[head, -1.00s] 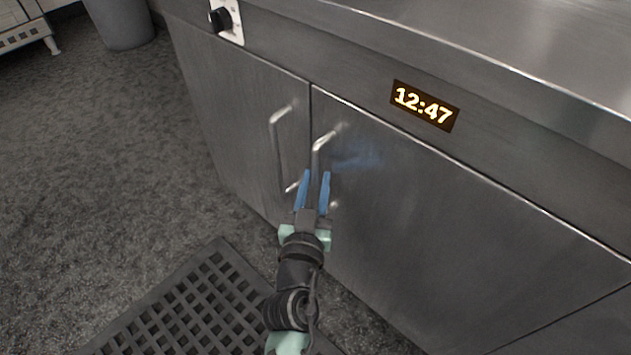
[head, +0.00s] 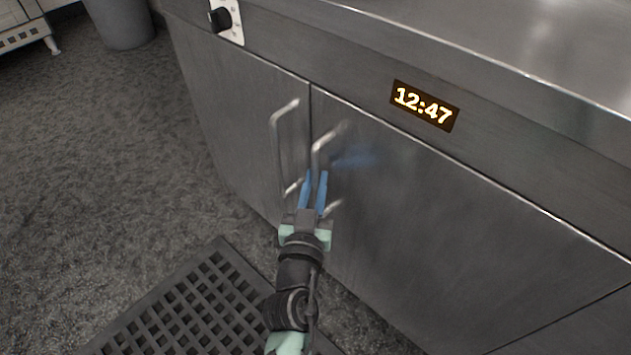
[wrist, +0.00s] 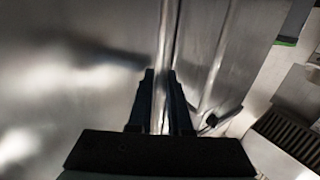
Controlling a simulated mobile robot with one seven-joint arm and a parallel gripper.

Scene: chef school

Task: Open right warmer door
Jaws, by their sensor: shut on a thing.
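The right warmer door (head: 440,235) is a flat steel panel and stands shut, level with the left door (head: 235,120). Its bar handle (head: 322,146) is upright at the door's left edge, beside the seam. The left door's handle (head: 277,140) is just to its left. My gripper (head: 315,180) is shut on the right door's handle, with a blue finger on each side of the bar. In the wrist view the dark fingers (wrist: 162,80) close around the bar (wrist: 165,45). The fingers hide the middle of the handle.
A clock display (head: 423,105) and a black knob (head: 220,18) are on the panel above the doors. A black grid mat (head: 205,305) lies on the floor before the cabinet. A grey bin (head: 120,25) stands at the back left. The floor at left is clear.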

